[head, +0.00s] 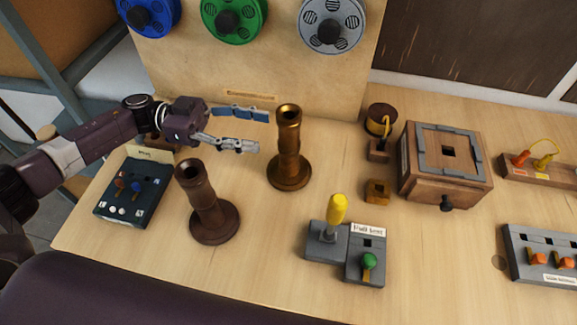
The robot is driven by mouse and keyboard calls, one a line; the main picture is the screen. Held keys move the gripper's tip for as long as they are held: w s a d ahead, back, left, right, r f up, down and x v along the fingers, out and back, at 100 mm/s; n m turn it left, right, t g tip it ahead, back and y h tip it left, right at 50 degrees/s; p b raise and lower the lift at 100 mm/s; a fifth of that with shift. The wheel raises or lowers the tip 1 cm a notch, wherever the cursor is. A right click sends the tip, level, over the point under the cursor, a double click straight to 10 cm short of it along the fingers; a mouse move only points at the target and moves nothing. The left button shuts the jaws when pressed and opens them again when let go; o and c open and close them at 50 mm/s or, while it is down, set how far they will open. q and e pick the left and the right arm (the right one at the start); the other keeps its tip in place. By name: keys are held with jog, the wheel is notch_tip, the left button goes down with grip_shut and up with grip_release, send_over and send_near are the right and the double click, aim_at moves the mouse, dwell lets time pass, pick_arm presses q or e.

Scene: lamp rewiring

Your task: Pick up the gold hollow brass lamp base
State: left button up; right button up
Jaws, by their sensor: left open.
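The gold hollow brass lamp base (289,152) stands upright on the table, with a round foot and an open top. A darker brown hollow lamp base (207,205) stands to its left and nearer to me. My left gripper (264,131) comes in from the left and is open, its two fingers pointing right toward the upper part of the gold base. The fingers look empty. I cannot tell whether the fingertips are level with the base or touching it. My right gripper is not in view.
A board with blue, green and grey spools (332,22) stands behind. A dark control box (133,193) is at left. A grey switch unit with a yellow handle (336,216) is in front. A wooden box (445,165) and small wooden parts (377,191) are at right.

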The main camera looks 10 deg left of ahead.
aim_at(289, 139)
pick_arm(q)
notch_tip(289, 139, down, 2)
jog(key=shift+s+f+b, duration=0.1)
jog(key=shift+f+b, duration=0.1)
jog(key=shift+b, duration=0.4)
jog(key=d+p, duration=0.1)
jog(key=d, duration=0.1)
jog(key=d+p, duration=0.1)
jog(key=d, duration=0.1)
jog(key=d+p, duration=0.1)
jog(key=d, duration=0.2)
jog(key=shift+w+r, duration=0.25)
jog(key=shift+w, duration=0.15)
jog(key=shift+d+f, duration=0.1)
jog(key=shift+d, duration=0.35)
grip_shut()
jog(key=shift+w, duration=0.1)
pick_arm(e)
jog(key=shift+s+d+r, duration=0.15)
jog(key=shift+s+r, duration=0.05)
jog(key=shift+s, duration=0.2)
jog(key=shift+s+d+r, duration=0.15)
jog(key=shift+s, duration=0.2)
